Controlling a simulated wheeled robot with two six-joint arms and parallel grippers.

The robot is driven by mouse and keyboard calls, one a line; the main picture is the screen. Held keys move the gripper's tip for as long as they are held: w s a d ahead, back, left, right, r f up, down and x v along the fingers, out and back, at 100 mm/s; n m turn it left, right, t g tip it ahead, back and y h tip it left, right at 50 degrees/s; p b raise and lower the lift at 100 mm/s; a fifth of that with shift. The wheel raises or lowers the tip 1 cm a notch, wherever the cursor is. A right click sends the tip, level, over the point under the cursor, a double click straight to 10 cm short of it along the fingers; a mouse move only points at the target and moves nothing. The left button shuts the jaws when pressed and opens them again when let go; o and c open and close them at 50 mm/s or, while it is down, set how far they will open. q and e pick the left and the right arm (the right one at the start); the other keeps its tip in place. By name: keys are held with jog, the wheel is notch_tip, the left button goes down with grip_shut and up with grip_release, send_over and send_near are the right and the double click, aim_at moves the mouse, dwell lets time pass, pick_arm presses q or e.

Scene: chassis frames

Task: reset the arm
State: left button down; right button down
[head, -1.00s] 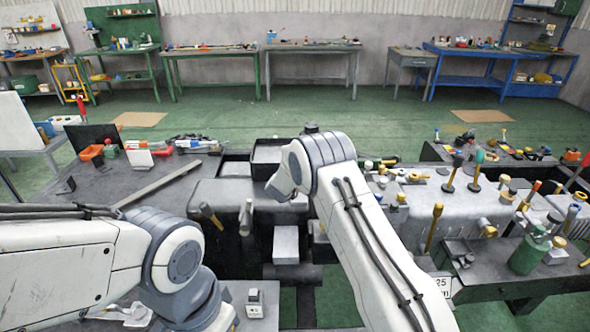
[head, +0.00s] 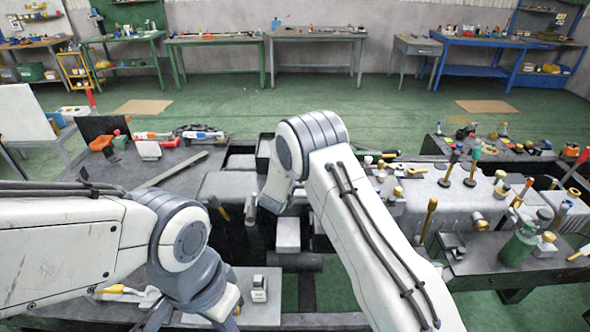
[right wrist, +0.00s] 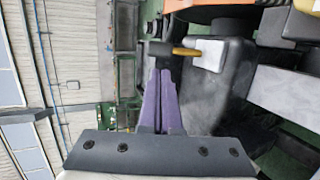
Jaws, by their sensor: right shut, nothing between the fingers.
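My right arm (head: 345,185) is bent, with its grey-banded joint over the middle of the dark workbench. Its gripper is hidden behind the arm in the head view. In the right wrist view, the purple fingers of my right gripper (right wrist: 160,78) are together and empty. A hammer (right wrist: 185,50) with a dark head and yellow handle shows just beyond their tips. My left arm (head: 70,245) comes in from the left and bends down at its joint. My left gripper (head: 232,318) is mostly cut off at the bottom edge, so its opening is unclear.
Grey chassis blocks (head: 225,190) fill the bench middle. A hammer (head: 217,206) stands near the right arm's end. Upright tools, including a yellow-handled one (head: 430,215), and a green bottle (head: 519,244) stand on the right. The green floor (head: 240,105) behind the bench is mostly clear.

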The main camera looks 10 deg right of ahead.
jog(key=shift+a, duration=0.1)
jog(key=s+r+m+g+y, duration=0.4)
jog(key=s+r+m+y, duration=0.15)
jog(key=s, duration=0.65)
jog(key=s+d+r+m+g, duration=0.1)
jog(key=s+m+g, duration=0.15)
jog(key=s, duration=0.55)
jog(key=s+d+m+g, duration=0.1)
jog(key=s+m, duration=0.2)
jog(key=s, duration=0.5)
jog(key=s+d+r+m+g, duration=0.1)
jog(key=s+d+m+g, duration=0.15)
jog(key=s, duration=0.65)
jog(key=s+a+f+n+g+y+b, duration=0.1)
jog(key=s+a+n+b, duration=0.5)
jog(key=s+a, duration=0.6)
jog(key=shift+s+a+g+b, duration=0.35)
jog(key=shift+a+g, duration=0.35)
jog(key=shift+a, duration=0.55)
jog(key=shift+f+n, duration=0.1)
jog(key=shift+n, duration=0.25)
